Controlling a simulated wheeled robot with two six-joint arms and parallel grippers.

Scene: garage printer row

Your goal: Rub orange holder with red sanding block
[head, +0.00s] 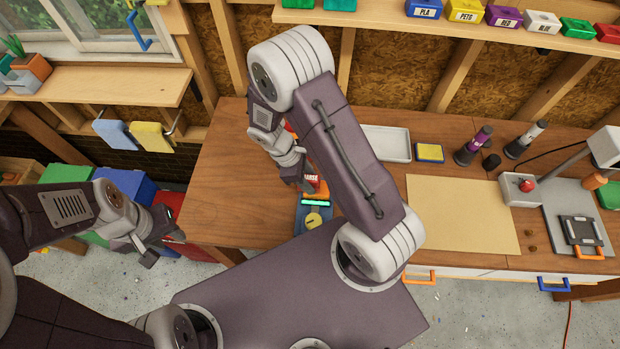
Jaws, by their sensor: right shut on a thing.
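My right gripper (306,184) is over the wooden workbench, shut on the red sanding block (313,180), whose printed label partly shows. An orange piece (323,193), which looks like the orange holder, shows just below the block; my gripper and arm hide much of it. I cannot tell whether block and holder touch. The orange piece is at the far end of a blue device (301,222) with a green strip and a yellow disc. My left gripper (162,248) is open and empty, off the left end of the bench.
A tan mat (462,215), grey tray (387,143), yellow pad (430,153) and two dark cylinders (473,146) lie right of my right arm. A printer (577,215) stands at far right. Coloured bins (125,185) stand on the floor left. The bench's left end is clear.

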